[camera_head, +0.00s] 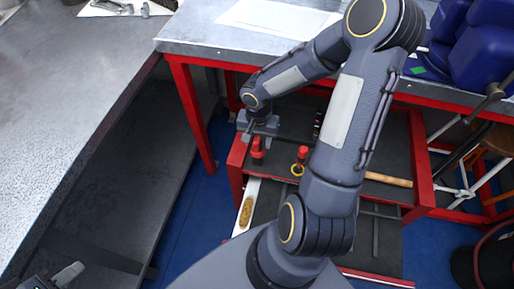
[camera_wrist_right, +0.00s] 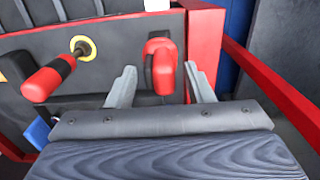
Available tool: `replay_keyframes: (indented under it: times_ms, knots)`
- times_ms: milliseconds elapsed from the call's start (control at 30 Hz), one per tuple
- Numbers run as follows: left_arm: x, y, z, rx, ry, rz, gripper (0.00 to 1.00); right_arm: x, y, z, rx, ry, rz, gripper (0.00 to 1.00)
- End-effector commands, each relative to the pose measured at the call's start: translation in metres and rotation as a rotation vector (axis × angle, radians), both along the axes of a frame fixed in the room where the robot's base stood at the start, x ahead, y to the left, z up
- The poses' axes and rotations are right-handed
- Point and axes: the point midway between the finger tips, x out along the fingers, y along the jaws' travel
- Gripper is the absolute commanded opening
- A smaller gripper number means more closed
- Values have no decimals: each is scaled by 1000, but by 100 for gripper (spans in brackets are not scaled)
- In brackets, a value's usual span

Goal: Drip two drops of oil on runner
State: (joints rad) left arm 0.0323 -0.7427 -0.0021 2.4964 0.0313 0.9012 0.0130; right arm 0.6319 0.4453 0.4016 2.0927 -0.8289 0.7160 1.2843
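My right gripper (camera_head: 258,128) hangs over the left end of the red-framed workbench drawer unit. In the right wrist view its two fingers (camera_wrist_right: 161,88) are apart, with a red-capped object (camera_wrist_right: 160,68) showing between and beyond them; contact is not visible. That object also shows just below the gripper in the head view (camera_head: 257,152). Beside it is a second red-handled item (camera_wrist_right: 48,80) with a yellow ring, also in the head view (camera_head: 301,155). I cannot tell which thing is the oil or the runner. My left gripper (camera_head: 58,276) is at the lower left, partly cut off.
A grey bench (camera_head: 70,110) fills the left. A red-framed table (camera_head: 215,35) stands behind, with blue containers (camera_head: 485,45) on its right. A wooden handle (camera_head: 388,180) lies at the right. A brown oval brush-like item (camera_head: 246,211) lies on a white strip. Blue floor shows between.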

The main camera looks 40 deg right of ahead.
Motion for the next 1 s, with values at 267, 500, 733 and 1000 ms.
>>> replay_keyframes:
  times_ms: [267, 500, 733, 1000]
  knots:
    - [0, 0, 0, 0, 0, 0, 36, 0, 0, 0, 0, 0, 0, 23]
    - [0, 0, 4, 0, 0, 0, 36, 0, 0, 6, -1, -1, 1, 23]
    - [0, 0, 13, 0, 0, 0, 36, 0, 0, 20, -2, -1, 0, 23]
    - [0, 0, 21, 0, 0, 0, 36, 0, 0, 34, -1, 0, 0, 23]
